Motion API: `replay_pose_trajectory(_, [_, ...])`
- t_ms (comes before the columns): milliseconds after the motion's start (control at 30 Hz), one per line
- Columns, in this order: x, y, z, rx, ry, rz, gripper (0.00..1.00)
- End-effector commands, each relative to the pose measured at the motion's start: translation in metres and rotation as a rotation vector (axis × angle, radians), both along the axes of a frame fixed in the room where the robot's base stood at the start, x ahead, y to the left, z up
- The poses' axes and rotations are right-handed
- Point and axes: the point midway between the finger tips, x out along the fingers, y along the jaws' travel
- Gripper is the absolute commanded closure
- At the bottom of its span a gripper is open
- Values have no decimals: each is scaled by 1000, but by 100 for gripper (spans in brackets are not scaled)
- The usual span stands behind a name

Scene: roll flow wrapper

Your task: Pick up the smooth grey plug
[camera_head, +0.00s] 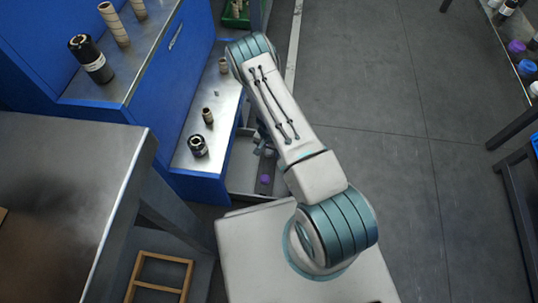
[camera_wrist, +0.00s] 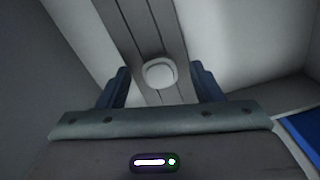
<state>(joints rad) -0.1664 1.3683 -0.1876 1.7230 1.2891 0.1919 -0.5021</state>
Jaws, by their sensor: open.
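In the wrist view, a smooth, round, pale grey piece that looks like the plug (camera_wrist: 160,73) sits on a dark grey strip. It shows between the two dark blue fingers of my gripper (camera_wrist: 161,80), with a gap on each side. The gripper is open and I see nothing held in it. How far the piece lies beyond the fingertips I cannot tell. In the head view my gripper (camera_head: 264,146) is partly hidden by my arm, low beside the blue machine, and I cannot make out the plug there.
A blue machine (camera_head: 185,130) with a metal ledge (camera_head: 186,160) stands left of my gripper. A black roll (camera_head: 198,146) and brown spools (camera_head: 208,115) stand on the ledge. A purple object (camera_head: 265,179) lies below the gripper. A metal table (camera_head: 70,180) is at left.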

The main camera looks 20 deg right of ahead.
Motion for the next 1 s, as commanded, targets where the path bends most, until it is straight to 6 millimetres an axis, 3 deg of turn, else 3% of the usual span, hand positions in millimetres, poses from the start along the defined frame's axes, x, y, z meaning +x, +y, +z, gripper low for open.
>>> replay_pose_trajectory(233, [0, 0, -1, 0, 0, 0, 40])
replay_pose_trajectory(400, [0, 0, -1, 0, 0, 0, 88])
replay_pose_trajectory(733, [1, 0, 3, -1, -1, 0, 88])
replay_pose_trajectory(1000, [1, 0, 52, 0, -3, 0, 88])
